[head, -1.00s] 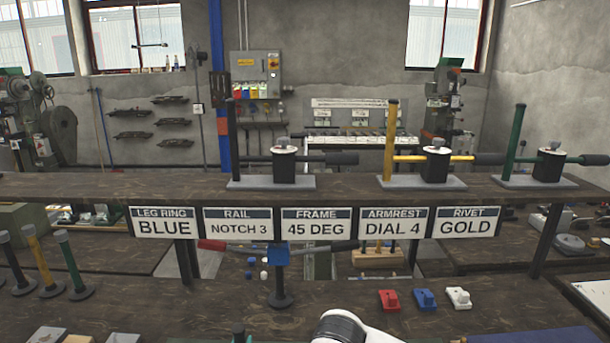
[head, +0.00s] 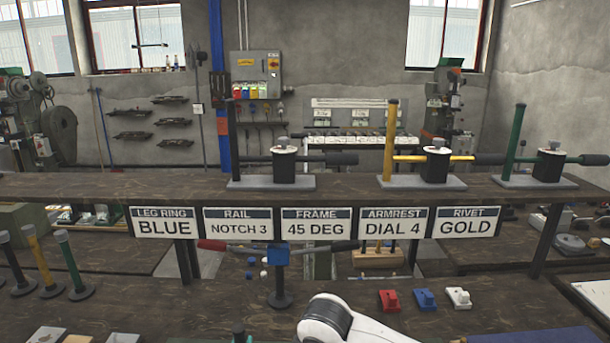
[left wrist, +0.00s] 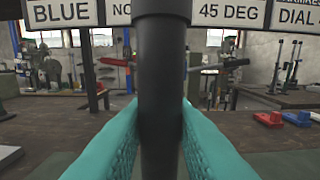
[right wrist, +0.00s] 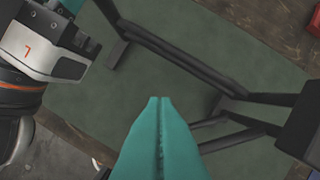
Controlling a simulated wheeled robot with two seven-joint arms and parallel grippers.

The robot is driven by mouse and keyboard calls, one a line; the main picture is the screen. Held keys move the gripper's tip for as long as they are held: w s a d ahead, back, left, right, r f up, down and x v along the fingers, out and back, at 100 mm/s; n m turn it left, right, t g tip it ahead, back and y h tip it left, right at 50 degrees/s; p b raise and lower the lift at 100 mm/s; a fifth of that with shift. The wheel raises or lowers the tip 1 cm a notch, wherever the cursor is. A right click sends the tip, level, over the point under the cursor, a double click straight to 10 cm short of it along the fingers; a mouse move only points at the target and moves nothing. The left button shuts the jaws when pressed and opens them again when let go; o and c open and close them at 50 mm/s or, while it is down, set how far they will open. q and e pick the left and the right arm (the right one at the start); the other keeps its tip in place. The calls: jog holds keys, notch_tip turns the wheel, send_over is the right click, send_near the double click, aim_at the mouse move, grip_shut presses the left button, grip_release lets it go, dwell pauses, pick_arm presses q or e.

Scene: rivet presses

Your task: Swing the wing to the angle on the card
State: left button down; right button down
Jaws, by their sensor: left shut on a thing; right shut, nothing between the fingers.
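The FRAME card (head: 316,222) hangs on the shelf front in the head view and reads 45 DEG. My left gripper (left wrist: 159,110) has its teal fingers shut around an upright black bar (left wrist: 161,75), which has a wider collar at its top. In the right wrist view, a black frame (right wrist: 185,50) with several bars lies over a green mat (right wrist: 95,95). I cannot tell which bar is the wing or read its angle. My right gripper (right wrist: 158,101) is shut and empty above the mat, apart from the bars.
Other cards, such as RAIL NOTCH 3 (head: 238,223), hang beside it. Red (head: 389,300), blue (head: 424,299) and white (head: 458,297) blocks sit at right on the bench. A short post with a blue top (head: 278,257) stands mid-bench. Coloured posts stand at left.

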jog(key=w+a+v, duration=0.1)
jog(key=v, duration=0.6)
jog(key=shift+w+r, duration=0.2)
jog(key=shift+r, duration=0.3)
jog(key=shift+d, duration=0.1)
